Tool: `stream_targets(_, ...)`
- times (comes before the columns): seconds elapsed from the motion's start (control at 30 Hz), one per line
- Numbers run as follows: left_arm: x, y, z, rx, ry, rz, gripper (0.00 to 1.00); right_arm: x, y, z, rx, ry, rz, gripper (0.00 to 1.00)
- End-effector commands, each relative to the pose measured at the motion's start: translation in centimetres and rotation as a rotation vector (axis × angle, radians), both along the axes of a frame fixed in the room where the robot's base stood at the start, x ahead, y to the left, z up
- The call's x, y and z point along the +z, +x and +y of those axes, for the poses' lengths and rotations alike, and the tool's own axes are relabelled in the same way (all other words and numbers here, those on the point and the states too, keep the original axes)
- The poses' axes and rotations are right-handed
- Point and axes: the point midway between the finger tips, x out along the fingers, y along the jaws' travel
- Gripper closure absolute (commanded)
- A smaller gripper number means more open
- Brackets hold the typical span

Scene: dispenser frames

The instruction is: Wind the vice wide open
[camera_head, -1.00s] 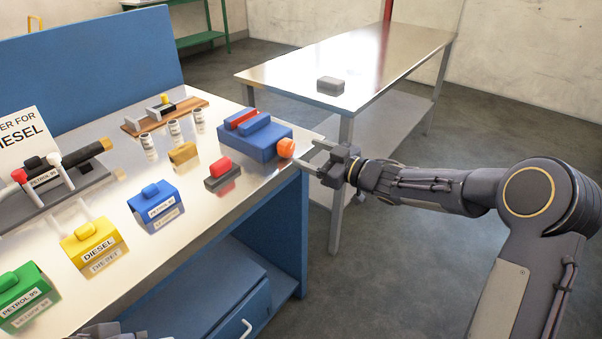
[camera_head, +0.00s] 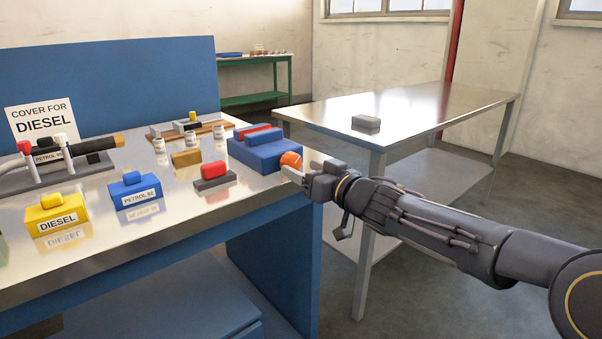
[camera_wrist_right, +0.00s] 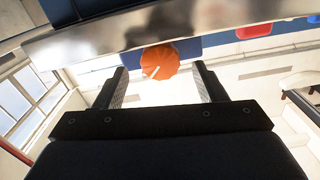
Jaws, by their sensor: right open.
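The vice is a blue block (camera_head: 268,153) near the right end of the bench, with a red bar (camera_head: 258,129) and a raised blue bar side by side on top. Its round orange knob (camera_head: 291,160) faces right at the bench's edge. My right gripper (camera_head: 303,172) is open beside the knob. In the right wrist view the knob (camera_wrist_right: 160,60), with a pale mark on it, shows between the open fingers (camera_wrist_right: 160,72), near the tips. I cannot tell whether either finger touches it. My left gripper is not in view.
A red-topped grey block (camera_head: 214,178), a brass block (camera_head: 186,158) and white jars (camera_head: 160,144) stand left of the vice. Yellow (camera_head: 57,214) and blue (camera_head: 135,191) labelled covers are nearer. A metal table (camera_head: 430,110) with a grey block (camera_head: 366,122) stands at right.

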Motion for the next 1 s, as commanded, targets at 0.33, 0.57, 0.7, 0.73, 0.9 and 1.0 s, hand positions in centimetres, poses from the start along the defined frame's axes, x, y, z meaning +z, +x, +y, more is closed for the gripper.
stream_targets(0.33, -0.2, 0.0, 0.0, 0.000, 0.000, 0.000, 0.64, 0.0, 1.6, 1.1, 0.000, 0.000, 0.000, 0.36)
stream_targets(0.57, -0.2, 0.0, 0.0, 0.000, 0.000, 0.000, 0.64, 0.0, 1.5, 1.1, 0.000, -0.001, -0.001, 0.49)
stream_targets(0.7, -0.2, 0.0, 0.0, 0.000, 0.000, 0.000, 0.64, 0.0, 1.5, 1.1, 0.000, -0.001, -0.001, 0.67)
stream_targets(0.73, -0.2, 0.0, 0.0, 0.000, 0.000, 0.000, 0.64, 0.0, 1.5, 1.1, 0.000, -0.001, -0.001, 0.71)
stream_targets(0.9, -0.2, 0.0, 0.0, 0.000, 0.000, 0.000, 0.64, 0.0, 1.5, 1.1, 0.000, -0.007, -0.005, 0.80)
stream_targets(1.0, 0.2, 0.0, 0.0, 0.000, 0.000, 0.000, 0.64, 0.1, 1.5, 1.1, -0.001, -0.046, -0.033, 0.80)
